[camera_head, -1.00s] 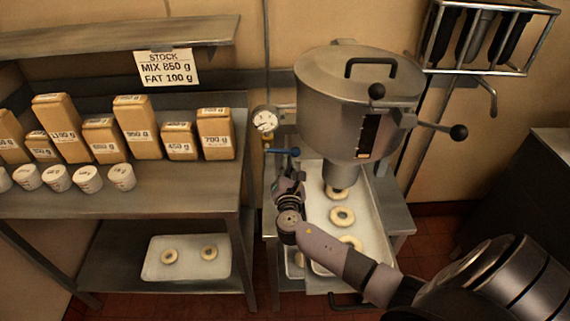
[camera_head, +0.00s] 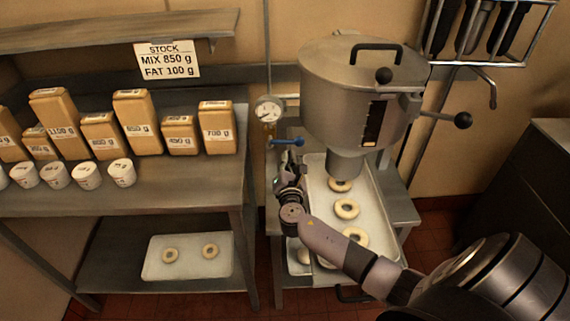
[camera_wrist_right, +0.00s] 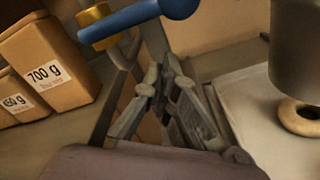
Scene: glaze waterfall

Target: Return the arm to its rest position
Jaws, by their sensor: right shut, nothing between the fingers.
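My right arm comes in from the lower right in the head view. Its gripper (camera_head: 290,172) is shut and empty, just below the blue valve handle (camera_head: 287,142) and left of the metal hopper machine (camera_head: 350,100). In the right wrist view the gripper fingers (camera_wrist_right: 158,88) are close together with nothing between them. The blue handle (camera_wrist_right: 150,14) is above them there; whether they touch it I cannot tell. My left gripper is not in view.
A tray (camera_head: 384,235) with several dough rings stands under the hopper nozzle. A steel table (camera_head: 190,180) at left holds labelled bags and white cups. A smaller tray (camera_head: 190,268) with two rings is on its lower shelf. A tool rack (camera_head: 475,62) hangs at upper right.

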